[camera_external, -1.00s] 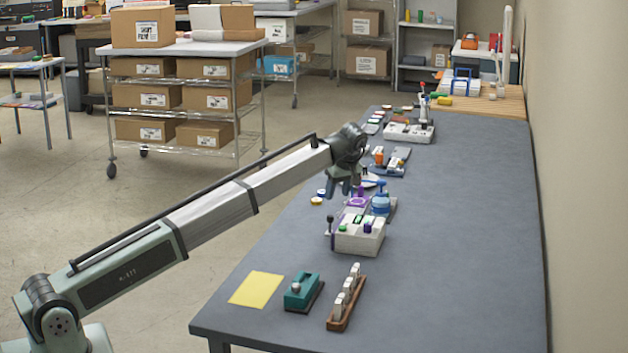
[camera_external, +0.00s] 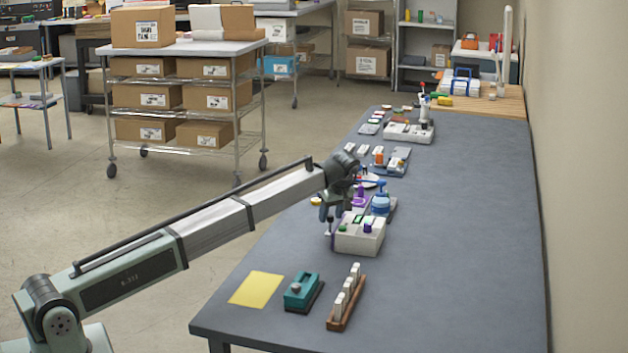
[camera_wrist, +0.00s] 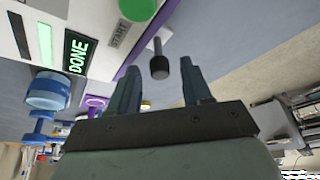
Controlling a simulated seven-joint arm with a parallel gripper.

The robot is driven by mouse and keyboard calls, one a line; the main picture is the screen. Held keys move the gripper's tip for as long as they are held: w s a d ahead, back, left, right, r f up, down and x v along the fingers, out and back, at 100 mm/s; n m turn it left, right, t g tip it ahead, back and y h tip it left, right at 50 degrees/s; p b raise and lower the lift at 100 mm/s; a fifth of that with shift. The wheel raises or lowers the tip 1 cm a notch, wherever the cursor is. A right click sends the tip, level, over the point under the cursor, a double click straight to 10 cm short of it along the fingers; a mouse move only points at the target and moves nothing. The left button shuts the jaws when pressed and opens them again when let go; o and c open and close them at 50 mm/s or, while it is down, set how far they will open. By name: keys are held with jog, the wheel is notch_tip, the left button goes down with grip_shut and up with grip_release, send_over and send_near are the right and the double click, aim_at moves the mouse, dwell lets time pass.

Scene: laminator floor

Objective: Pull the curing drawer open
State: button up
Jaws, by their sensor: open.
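The curing unit is a white box (camera_external: 357,240) on the bench; in the wrist view its white top (camera_wrist: 75,15) carries a lit green DONE display (camera_wrist: 77,55) and a green button (camera_wrist: 138,8) by a START label. A dark knob on a thin metal stem (camera_wrist: 159,67) sticks out from its side; I take it for the drawer's handle. The drawer's seam cannot be made out. My gripper (camera_external: 327,208) is just above the knob at the box's left side. In the wrist view its open fingers (camera_wrist: 162,75) stand either side of the knob, with gaps showing.
Blue and purple pieces (camera_external: 380,203) stand right behind the box. Nearer are a teal block (camera_external: 300,290), a wooden rack with white pieces (camera_external: 345,300) and a yellow sheet (camera_external: 257,289). The bench's right side (camera_external: 465,240) is clear.

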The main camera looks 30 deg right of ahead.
jog(key=shift+c, duration=0.3)
grip_shut()
jog(key=w+a, duration=0.6)
jog(key=shift+w+a, duration=0.2)
jog(key=shift+o, duration=0.3)
grip_release()
